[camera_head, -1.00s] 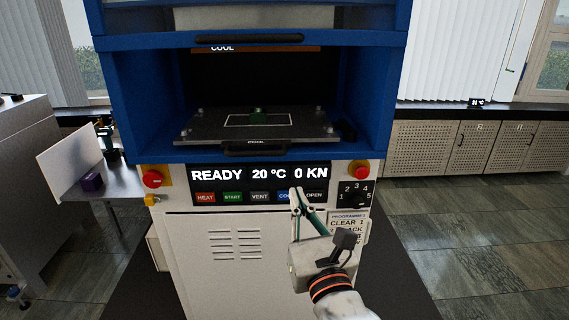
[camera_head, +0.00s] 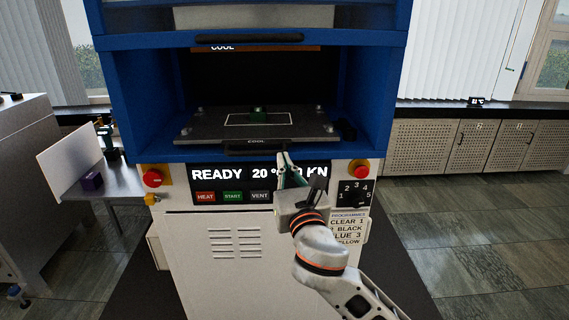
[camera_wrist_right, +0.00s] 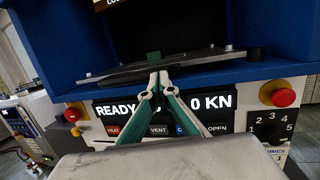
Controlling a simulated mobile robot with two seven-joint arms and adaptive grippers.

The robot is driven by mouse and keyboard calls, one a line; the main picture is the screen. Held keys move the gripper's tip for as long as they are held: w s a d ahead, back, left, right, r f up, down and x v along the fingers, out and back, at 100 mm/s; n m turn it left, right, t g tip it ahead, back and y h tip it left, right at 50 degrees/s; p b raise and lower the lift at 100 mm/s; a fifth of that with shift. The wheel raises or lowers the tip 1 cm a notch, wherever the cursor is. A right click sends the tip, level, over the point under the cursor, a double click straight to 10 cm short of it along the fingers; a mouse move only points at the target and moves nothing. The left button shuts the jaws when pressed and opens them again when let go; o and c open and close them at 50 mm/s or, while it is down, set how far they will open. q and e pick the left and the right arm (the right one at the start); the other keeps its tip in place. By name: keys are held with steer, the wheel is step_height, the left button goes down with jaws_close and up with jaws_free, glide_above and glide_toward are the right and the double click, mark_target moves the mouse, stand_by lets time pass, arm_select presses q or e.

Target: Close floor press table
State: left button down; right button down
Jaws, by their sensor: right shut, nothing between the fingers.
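The floor press (camera_head: 125,105) is a blue and white cabinet with an open bay. Its lower table (camera_head: 190,134) is a dark plate at the bay floor, with a white outlined square and a small green block (camera_head: 258,112) on it. In the right wrist view the fingertips (camera_wrist_right: 160,74) are close to the table edge; contact is unclear. My left gripper is not in view.
The display (camera_head: 218,174) reads READY, 20 °C and KN, partly hidden by my gripper. Buttons HEAT, START and VENT sit below it. Red stop buttons (camera_head: 152,178) (camera_head: 361,168) flank the panel. A side table (camera_head: 122,184) holds a purple block (camera_head: 92,181).

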mark_target(283, 145)
steer(key=shift+w, duration=0.1)
steer(key=w, duration=0.9)
steer(key=shift+w, duration=0.35)
steer(key=shift+s+d+p, duration=0.1)
steer(key=shift+p, duration=0.2)
